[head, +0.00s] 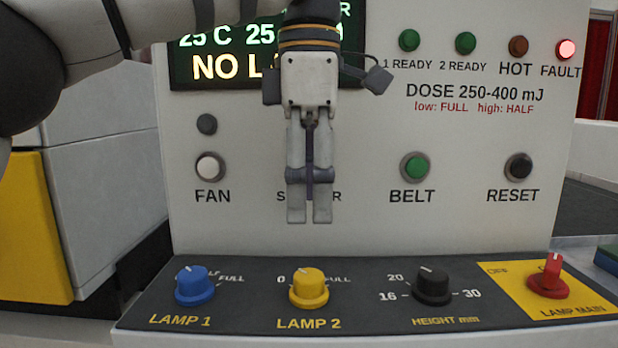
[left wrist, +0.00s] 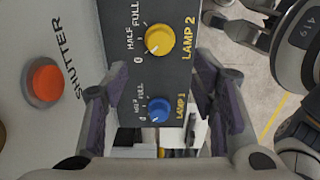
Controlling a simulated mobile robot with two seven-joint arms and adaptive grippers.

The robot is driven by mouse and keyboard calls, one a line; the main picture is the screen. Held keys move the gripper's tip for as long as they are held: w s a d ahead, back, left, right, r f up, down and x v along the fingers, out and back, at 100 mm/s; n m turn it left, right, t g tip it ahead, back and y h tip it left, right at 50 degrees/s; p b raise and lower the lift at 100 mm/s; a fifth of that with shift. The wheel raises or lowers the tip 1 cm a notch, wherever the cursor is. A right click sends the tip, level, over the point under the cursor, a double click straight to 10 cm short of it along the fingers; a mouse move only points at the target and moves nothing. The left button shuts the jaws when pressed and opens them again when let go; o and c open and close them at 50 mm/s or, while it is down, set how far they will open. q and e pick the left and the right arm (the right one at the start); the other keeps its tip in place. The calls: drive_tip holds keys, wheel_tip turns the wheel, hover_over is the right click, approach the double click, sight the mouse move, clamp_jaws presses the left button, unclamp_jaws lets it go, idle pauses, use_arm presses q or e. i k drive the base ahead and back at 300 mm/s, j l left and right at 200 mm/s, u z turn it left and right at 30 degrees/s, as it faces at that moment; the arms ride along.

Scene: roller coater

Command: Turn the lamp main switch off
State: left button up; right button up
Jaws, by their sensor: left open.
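The lamp main switch (head: 548,282) is a red knob on a yellow plate at the right end of the sloped control panel. Its raised grip points up toward a label that it partly covers; OFF is printed to the left. My left gripper (head: 310,218) hangs in front of the upright panel, above the LAMP 2 knob and well left of the red switch. In the left wrist view my left gripper (left wrist: 158,85) is open, with nothing between its fingers. The red switch is not in the left wrist view.
The blue LAMP 1 knob (head: 194,287), yellow LAMP 2 knob (head: 309,288) and black HEIGHT knob (head: 432,286) line the sloped panel. My gripper hides the red SHUTTER button (left wrist: 45,82) in the head view. The FAULT light (head: 566,49) glows red.

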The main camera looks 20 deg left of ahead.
sight(547, 283)
drive_tip(key=k, duration=1)
